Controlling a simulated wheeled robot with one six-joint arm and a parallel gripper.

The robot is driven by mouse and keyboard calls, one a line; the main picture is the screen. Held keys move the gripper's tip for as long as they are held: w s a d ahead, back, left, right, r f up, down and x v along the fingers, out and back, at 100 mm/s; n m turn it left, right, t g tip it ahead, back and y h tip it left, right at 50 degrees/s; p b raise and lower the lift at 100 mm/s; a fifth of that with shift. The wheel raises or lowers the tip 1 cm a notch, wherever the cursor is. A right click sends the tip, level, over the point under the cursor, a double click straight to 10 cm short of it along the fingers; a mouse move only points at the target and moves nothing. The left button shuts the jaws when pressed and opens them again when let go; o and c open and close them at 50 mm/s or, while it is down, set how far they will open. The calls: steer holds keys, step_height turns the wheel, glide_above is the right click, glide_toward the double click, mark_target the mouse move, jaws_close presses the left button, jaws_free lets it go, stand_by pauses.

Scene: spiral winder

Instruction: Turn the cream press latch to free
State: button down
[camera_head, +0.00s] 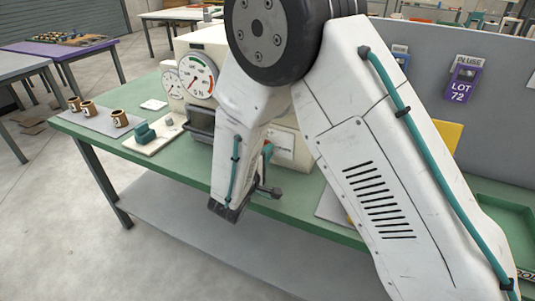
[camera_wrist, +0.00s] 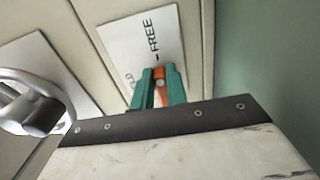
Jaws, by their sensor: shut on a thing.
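The cream press (camera_head: 290,170) stands on the green bench, mostly behind my arm in the head view. In the wrist view, its panel carries a pale label plate (camera_wrist: 140,42) reading "FREE", with a second word partly hidden, ending in "LD". The orange latch (camera_wrist: 160,79) is in front of the plate, pointing up near the dash by "FREE". My gripper (camera_wrist: 161,76) has its teal fingers shut on the latch, one on each side. The latch's lower part is hidden behind the fingers. In the head view, my arm hides most of the contact.
Gauges (camera_head: 197,75) face front on the press. Brown cups (camera_head: 88,108) stand on a grey mat at the left. A purple "LOT 72" tag (camera_head: 463,82) hangs at the right.

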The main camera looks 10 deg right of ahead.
steer(key=shift+s+f, duration=0.1)
steer(key=c, duration=1.4)
jaws_free()
steer(key=v, duration=0.7)
steer(key=shift+s+a, duration=0.2)
steer(key=shift+s, duration=0.15)
